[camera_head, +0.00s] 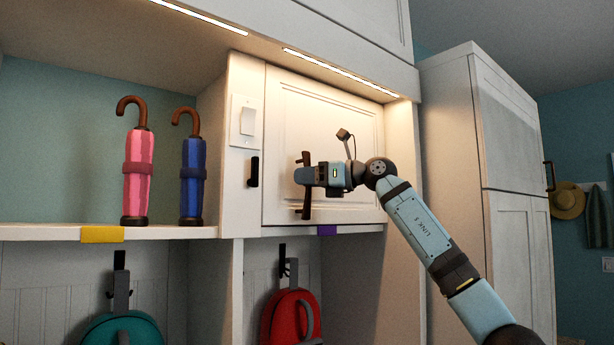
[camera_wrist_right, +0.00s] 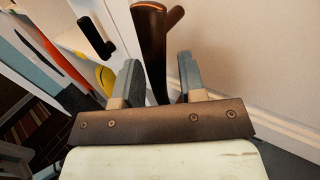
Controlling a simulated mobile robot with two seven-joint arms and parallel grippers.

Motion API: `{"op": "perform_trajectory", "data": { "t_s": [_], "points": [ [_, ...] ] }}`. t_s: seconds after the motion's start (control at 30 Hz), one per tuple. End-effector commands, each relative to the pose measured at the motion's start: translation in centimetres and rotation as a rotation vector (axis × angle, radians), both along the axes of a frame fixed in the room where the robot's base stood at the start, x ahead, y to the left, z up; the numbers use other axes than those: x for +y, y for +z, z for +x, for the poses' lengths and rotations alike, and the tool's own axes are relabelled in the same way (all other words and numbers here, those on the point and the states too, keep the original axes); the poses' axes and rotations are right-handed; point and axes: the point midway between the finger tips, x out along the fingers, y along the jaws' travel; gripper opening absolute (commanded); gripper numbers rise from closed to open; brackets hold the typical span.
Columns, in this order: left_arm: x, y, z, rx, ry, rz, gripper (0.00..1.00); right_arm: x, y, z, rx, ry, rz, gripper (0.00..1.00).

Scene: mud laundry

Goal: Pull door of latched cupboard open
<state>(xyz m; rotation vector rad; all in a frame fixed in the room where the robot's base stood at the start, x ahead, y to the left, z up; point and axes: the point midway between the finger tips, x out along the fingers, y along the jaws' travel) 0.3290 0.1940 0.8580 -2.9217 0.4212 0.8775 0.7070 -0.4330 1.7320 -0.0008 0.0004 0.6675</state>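The white cupboard door (camera_head: 345,120) has a raised panel and appears closed in the head view. A dark brown vertical bar handle (camera_head: 306,208) is on its left side. A black latch (camera_head: 253,171) is on the frame just left of the door. My right gripper (camera_head: 303,176) is at the middle of the handle. In the right wrist view the handle (camera_wrist_right: 152,35) runs between the two fingers of my right gripper (camera_wrist_right: 158,65), with a visible gap on each side. The latch (camera_wrist_right: 96,36) also shows there. My left gripper is in no view.
A light switch (camera_head: 243,121) is above the latch. Pink (camera_head: 138,180) and blue (camera_head: 192,178) umbrellas stand on the shelf at left. Red (camera_head: 290,318) and teal (camera_head: 122,330) bags hang below. A tall white cabinet (camera_head: 480,150) stands right of my right arm.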

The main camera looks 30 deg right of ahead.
Motion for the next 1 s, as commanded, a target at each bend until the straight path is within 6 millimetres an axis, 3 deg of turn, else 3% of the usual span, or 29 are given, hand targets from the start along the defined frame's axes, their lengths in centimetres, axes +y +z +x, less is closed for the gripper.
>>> {"op": "perform_trajectory", "data": {
  "t_s": [0.2,0.37,0.4,0.77,1.0],
  "points": [
    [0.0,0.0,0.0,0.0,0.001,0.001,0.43,0.0,0.0,0.0,0.0,0.0,0.0,0.37],
    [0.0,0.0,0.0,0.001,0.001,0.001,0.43,0.0,0.0,0.0,0.0,0.0,0.0,0.03],
    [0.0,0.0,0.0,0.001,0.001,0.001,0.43,0.0,0.0,0.0,0.0,0.0,0.0,0.0],
    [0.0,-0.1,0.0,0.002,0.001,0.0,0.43,-0.3,-0.1,-0.8,0.001,0.023,0.001,0.0],
    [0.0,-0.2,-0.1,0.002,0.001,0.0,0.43,-1.7,-0.1,-4.7,0.002,0.138,0.0,0.0]
  ]
}}
